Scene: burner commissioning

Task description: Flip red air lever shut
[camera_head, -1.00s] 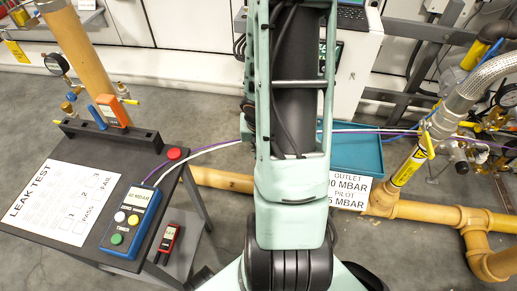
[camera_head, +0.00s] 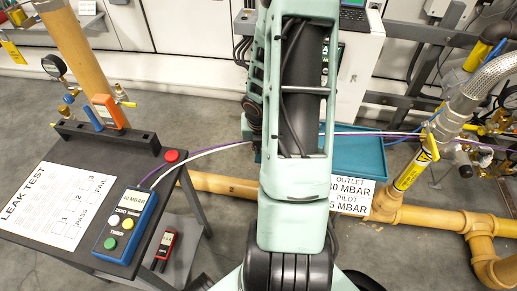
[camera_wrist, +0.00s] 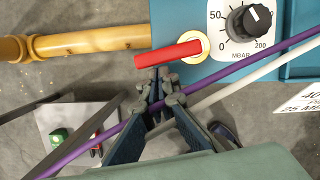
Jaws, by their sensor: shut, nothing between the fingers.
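The red lever (camera_wrist: 168,54) shows in the wrist view, lying nearly level in the picture, its right end at a round cream disc (camera_wrist: 197,44) on a blue panel (camera_wrist: 175,12). My gripper (camera_wrist: 160,80) is shut and empty, its fingertips just below the lever's middle in the picture. I cannot tell whether they touch it. In the head view my arm covers the middle and the lever and gripper are hidden.
A purple hose (camera_wrist: 255,62) and a white hose (camera_wrist: 270,68) cross the wrist view close by the fingers. A black knob (camera_wrist: 249,22) with a MBAR scale sits right of the lever. The leak test table (camera_head: 150,195) stands left, with a blue tester (camera_head: 125,225). A yellow pipe (camera_head: 225,184) runs behind.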

